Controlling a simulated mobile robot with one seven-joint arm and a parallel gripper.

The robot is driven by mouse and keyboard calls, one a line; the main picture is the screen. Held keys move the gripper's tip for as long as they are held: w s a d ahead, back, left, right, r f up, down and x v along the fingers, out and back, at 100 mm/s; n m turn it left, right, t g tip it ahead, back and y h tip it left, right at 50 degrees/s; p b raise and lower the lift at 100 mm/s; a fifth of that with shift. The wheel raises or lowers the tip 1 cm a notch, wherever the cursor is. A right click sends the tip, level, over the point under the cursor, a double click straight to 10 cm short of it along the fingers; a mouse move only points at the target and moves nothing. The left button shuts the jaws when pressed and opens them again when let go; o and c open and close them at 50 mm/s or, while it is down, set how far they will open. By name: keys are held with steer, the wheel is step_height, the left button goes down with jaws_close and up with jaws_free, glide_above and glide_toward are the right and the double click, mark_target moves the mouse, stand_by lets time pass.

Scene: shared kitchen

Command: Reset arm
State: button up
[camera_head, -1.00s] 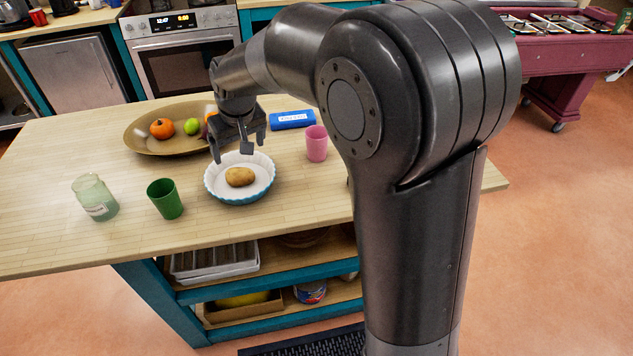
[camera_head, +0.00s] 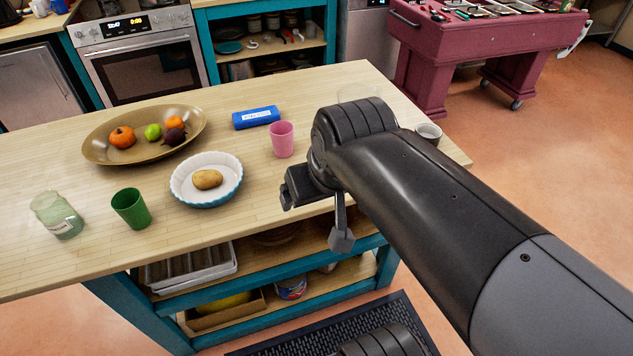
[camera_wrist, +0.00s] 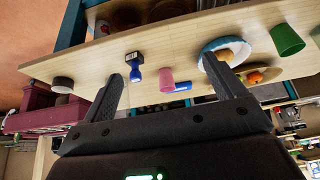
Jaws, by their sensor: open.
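My gripper (camera_head: 316,214) is in the air at the front edge of the wooden island, right of the potato dish. Its two fingers are spread apart with nothing between them, also in the wrist view (camera_wrist: 165,72). My arm reaches in from the lower right of the head view. A potato (camera_head: 207,180) lies in a white dish with a blue outside (camera_head: 234,185), clear of my gripper. The wrist view is turned over and shows the island top beyond the fingers.
A small cup (camera_head: 428,133) is behind my arm.

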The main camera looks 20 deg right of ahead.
steer(key=shift+s+d+f, duration=0.15)
steer(key=shift+s, duration=0.25)
steer(key=shift+s+d+f, duration=0.1)
steer(key=shift+s, duration=0.25)
